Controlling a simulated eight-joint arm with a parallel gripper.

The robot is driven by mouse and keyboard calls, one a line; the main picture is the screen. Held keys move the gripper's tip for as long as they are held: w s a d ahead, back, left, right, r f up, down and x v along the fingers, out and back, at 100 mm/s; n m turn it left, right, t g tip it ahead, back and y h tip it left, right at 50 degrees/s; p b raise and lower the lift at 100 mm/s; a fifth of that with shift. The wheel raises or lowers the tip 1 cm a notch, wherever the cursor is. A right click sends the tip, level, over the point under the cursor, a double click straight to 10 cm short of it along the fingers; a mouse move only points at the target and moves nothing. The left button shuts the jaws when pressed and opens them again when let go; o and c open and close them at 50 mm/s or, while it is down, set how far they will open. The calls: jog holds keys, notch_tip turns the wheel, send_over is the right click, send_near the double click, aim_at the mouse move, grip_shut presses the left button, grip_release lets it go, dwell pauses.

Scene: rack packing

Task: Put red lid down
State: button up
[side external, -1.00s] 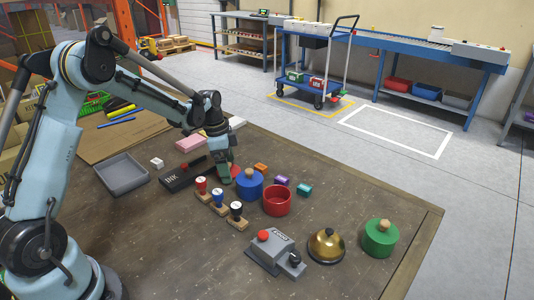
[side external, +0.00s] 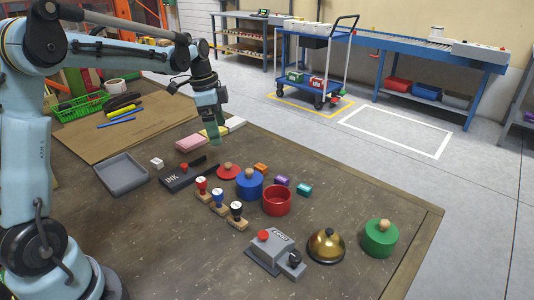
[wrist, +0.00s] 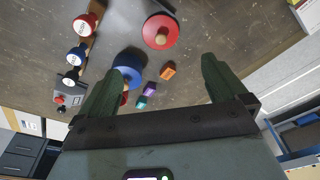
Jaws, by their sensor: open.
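The red lid (side external: 228,172), a flat red disc with a wooden knob, lies on the table between the ink pad and the blue pot. It also shows in the wrist view (wrist: 160,32) at top centre. My gripper (side external: 219,138) is above the table, up and behind the lid and apart from it. In the wrist view its two fingers (wrist: 157,80) are spread wide with nothing between them. The red pot (side external: 277,201) stands without a lid, right of the blue pot (side external: 249,185), which has a wooden knob on top.
The ink pad (side external: 188,177), several stamps (side external: 218,202), small coloured blocks (side external: 282,181), a grey box with a red button (side external: 274,252), a brass bell (side external: 326,245) and a green pot (side external: 380,239) surround the lid. A grey tray (side external: 122,187) is at left. The front table is clear.

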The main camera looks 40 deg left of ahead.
jog(key=s+d+r+n+t+y, duration=0.1)
jog(key=s+d+n+t, duration=0.4)
jog(key=s+d, duration=0.9)
jog(key=s+n, duration=0.1)
jog(key=n, duration=0.2)
jog(key=shift+n+t, duration=0.4)
